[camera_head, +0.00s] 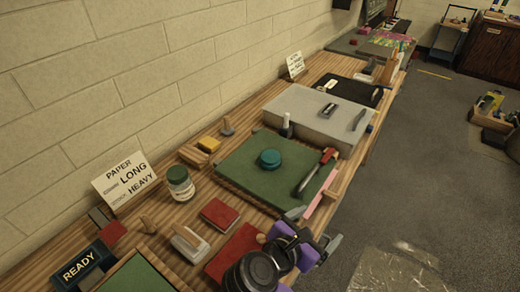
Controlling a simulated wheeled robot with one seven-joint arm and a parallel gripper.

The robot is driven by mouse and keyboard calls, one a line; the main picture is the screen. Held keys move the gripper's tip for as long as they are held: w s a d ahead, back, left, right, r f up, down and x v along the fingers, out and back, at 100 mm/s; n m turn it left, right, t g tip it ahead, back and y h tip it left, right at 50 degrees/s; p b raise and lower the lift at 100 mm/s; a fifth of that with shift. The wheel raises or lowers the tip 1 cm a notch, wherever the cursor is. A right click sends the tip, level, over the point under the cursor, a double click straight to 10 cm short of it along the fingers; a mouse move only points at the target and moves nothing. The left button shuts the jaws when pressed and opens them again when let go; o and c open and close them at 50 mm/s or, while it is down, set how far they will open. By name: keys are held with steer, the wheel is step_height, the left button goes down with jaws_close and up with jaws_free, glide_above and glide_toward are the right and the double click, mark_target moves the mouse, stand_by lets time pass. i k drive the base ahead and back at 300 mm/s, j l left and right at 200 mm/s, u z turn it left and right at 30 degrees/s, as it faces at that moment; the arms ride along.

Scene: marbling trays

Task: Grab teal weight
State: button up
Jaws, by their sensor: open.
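The teal weight (269,159) is a short round puck. It sits on the green mat (240,182) towards the middle of the bench, with nothing on top of it. My gripper (314,230) is at the bottom centre, at the bench's front edge. It is open, with its grey fingers apart and nothing seen between them. It is nearer the camera than the weight and well apart from it.
A grey slab (307,112) with a small bottle (286,126) is behind. A green-lidded jar (180,185) and a red block (220,214) stand left. The mat's front left is bare.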

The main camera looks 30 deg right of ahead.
mark_target(271, 160)
steer(key=i, duration=0.95)
